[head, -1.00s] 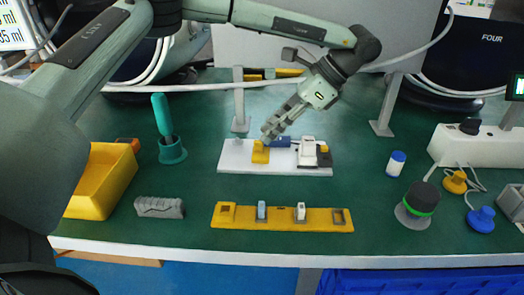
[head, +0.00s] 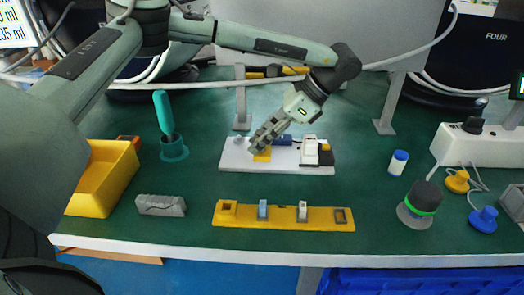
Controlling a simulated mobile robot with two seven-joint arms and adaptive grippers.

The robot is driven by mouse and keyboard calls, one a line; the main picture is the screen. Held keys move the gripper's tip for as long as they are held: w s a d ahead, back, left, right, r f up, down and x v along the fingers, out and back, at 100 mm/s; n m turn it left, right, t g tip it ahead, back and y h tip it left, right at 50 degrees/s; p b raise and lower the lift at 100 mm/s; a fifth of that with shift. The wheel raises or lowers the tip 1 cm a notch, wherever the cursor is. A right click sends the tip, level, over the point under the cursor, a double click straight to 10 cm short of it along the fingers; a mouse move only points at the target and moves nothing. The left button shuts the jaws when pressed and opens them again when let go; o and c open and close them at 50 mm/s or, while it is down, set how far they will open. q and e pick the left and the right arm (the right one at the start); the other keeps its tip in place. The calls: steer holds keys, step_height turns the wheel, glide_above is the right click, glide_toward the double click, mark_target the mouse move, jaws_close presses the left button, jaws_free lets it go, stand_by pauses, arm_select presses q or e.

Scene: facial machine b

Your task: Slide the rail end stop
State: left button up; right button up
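A white base plate (head: 235,164) lies on the green table. On its left half is a small yellow block (head: 262,155), which may be the end stop. To its right is a dark blue cylinder (head: 283,140), then a white device on a dark base (head: 309,150) with a small yellow part (head: 325,148) at its right. My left gripper (head: 255,147) points down and left, its fingertips at the yellow block's upper left, partly covering it. I cannot tell whether they touch it or how far apart they are. My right gripper is out of view.
A yellow strip (head: 285,222) with small parts lies in front of the plate. A grey block (head: 160,205), a yellow bin (head: 112,175) and a teal holder (head: 173,150) stand left.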

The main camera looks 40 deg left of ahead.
mark_target(267, 150)
arm_select(q)
jaws_close()
steer(key=shift+d, duration=0.1)
steer(key=shift+w+d, duration=0.55)
steer(key=shift+d, duration=0.25)
steer(key=shift+w+d, duration=0.5)
steer(key=shift+d, duration=0.3)
steer(key=shift+w+d, duration=0.65)
steer(key=shift+d, duration=0.3)
steer(key=shift+o, duration=1)
jaws_free()
